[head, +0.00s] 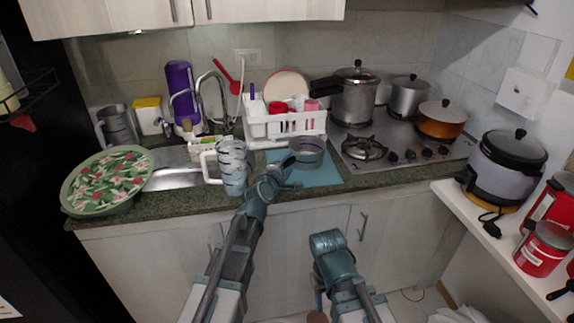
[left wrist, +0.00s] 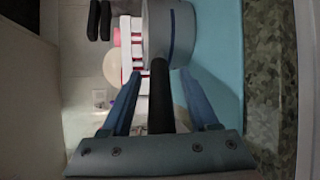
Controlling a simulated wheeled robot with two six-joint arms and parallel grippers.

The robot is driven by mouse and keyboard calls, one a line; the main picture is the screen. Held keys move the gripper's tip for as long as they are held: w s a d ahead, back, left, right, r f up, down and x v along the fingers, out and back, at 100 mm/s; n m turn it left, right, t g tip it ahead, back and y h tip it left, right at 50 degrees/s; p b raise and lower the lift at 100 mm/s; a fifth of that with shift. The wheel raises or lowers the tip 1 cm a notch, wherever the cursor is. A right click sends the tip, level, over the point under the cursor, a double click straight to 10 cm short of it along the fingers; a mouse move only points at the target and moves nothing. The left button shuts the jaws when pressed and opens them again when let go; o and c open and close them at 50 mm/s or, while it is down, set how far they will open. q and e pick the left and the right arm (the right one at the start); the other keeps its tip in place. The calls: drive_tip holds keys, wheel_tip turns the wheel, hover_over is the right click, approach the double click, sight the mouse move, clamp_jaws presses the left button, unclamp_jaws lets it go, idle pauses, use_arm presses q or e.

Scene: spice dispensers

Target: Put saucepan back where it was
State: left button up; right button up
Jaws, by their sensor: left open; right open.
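The saucepan (head: 308,153) is a grey round pan standing on a light blue mat (head: 322,177) on the counter in the head view. It also shows at the top of the left wrist view (left wrist: 153,30), with its long black handle (left wrist: 160,95) pointing toward my wrist. My left gripper (head: 284,168) is at the pan's near left side. In the left wrist view its two blue fingers (left wrist: 161,76) are apart, one on each side of the handle, with visible gaps. My right arm (head: 330,250) is low in front of the cabinets; its fingers do not show.
A white dish rack (head: 285,127) stands behind the pan. A clear ribbed pitcher (head: 233,168) is close on the left, beside the sink (head: 172,178). The stove (head: 400,145) to the right holds a pressure cooker (head: 356,96) and other pots; its front left burner (head: 363,148) is bare.

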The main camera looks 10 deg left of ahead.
use_arm(q)
drive_tip(key=shift+r, duration=0.1)
drive_tip(key=shift+s+r, duration=0.1)
drive_tip(key=shift+s, duration=0.15)
drive_tip(key=p+v, duration=0.2)
drive_tip(key=v, duration=0.9)
drive_tip(key=shift+s+p, duration=0.25)
drive_tip(key=shift+p, duration=0.05)
drive_tip(key=shift+a+r, duration=0.1)
